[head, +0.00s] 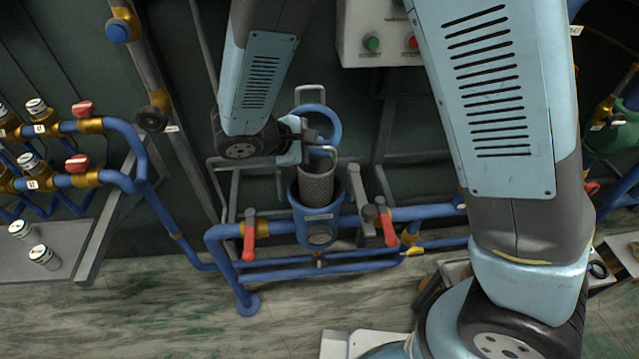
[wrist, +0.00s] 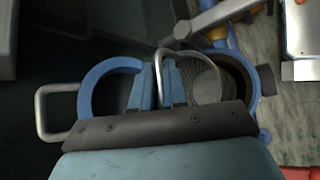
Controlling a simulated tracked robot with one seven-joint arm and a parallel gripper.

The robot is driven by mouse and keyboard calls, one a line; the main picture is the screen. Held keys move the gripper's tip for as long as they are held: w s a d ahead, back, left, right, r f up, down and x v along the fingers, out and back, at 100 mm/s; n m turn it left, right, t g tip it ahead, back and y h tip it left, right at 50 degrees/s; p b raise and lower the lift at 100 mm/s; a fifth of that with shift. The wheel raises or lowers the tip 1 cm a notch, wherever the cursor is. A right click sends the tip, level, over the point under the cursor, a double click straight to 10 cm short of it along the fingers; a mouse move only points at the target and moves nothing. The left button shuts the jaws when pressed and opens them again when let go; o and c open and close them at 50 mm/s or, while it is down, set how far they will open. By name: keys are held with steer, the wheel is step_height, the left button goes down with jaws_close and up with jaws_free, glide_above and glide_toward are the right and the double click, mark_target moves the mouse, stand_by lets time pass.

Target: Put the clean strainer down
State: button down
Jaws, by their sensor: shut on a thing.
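The clean strainer (head: 316,187) is a grey mesh basket with a bent wire handle. Its lower part is inside the open blue housing (head: 318,228), and its upper part stands above the rim, tilted slightly. My gripper (head: 312,146) is shut on the strainer's handle, above the housing. In the wrist view, the fingers (wrist: 155,88) are at the handle loop, with the mesh of the strainer (wrist: 207,82) to their right and the housing rim (wrist: 252,72) around it. How deep the strainer's bottom sits is hidden.
A blue ring-shaped lid (head: 333,121) with a grey handle stands open behind the housing. Red-handled valves (head: 249,238) (head: 388,228) flank it on blue pipes. A control box (head: 375,40) hangs above. A grey bench (head: 40,250) with small jars is at left.

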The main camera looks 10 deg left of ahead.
mark_target(318, 181)
step_height(318, 181, down, 11)
steer(key=shift+s+a+r, duration=0.1)
steer(key=c, duration=1.1)
jaws_free()
steer(key=shift+c, duration=0.2)
steer(key=v, duration=1.2)
